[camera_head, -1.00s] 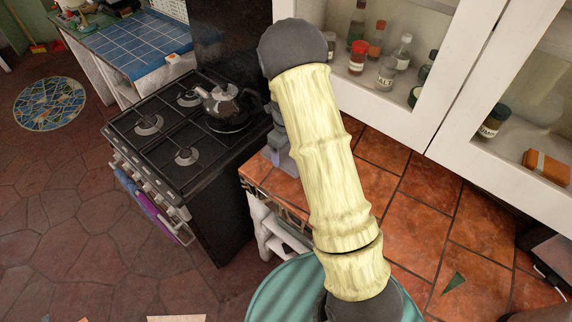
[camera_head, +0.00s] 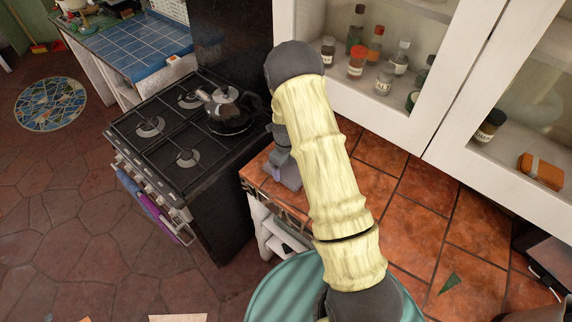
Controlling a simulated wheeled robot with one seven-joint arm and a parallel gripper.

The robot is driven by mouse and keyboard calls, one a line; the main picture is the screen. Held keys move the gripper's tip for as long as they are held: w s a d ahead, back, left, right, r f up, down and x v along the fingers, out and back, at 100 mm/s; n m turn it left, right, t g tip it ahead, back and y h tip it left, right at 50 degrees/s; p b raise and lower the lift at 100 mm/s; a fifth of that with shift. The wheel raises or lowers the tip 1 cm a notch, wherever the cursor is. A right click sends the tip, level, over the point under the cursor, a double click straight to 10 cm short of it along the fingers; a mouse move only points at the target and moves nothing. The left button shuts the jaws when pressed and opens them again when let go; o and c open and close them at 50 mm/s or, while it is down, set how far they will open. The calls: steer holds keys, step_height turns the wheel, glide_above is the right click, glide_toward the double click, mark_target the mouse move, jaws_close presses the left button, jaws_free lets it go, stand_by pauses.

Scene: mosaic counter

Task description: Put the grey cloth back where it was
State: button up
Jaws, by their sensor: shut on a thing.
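My arm crosses the middle of the view, and its upper joint hides much of what lies behind it. Just left of the arm, the grey end with my gripper (camera_head: 284,172) partly shows, low over the orange tiled counter (camera_head: 400,225) beside the stove. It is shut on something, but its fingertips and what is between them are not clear. I cannot make out a separate grey cloth. A blue cloth (camera_head: 137,190) and a purple cloth (camera_head: 168,222) hang at the front of the stove.
The black stove (camera_head: 165,135) stands to the left with a dark kettle (camera_head: 228,110) on it. White wall cabinets (camera_head: 440,100) with jars and bottles overhang the counter. A green shard (camera_head: 449,283) lies on the tiles, which are otherwise mostly clear in the middle.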

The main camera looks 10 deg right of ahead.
mark_target(286, 168)
steer(key=shift+f, duration=0.2)
steer(key=o, duration=1)
steer(key=shift+c, duration=0.2)
steer(key=shift+r, duration=0.1)
step_height(286, 168, up, 12)
steer(key=b, duration=0.3)
steer(key=shift+b, duration=0.3)
steer(key=shift+r, duration=0.15)
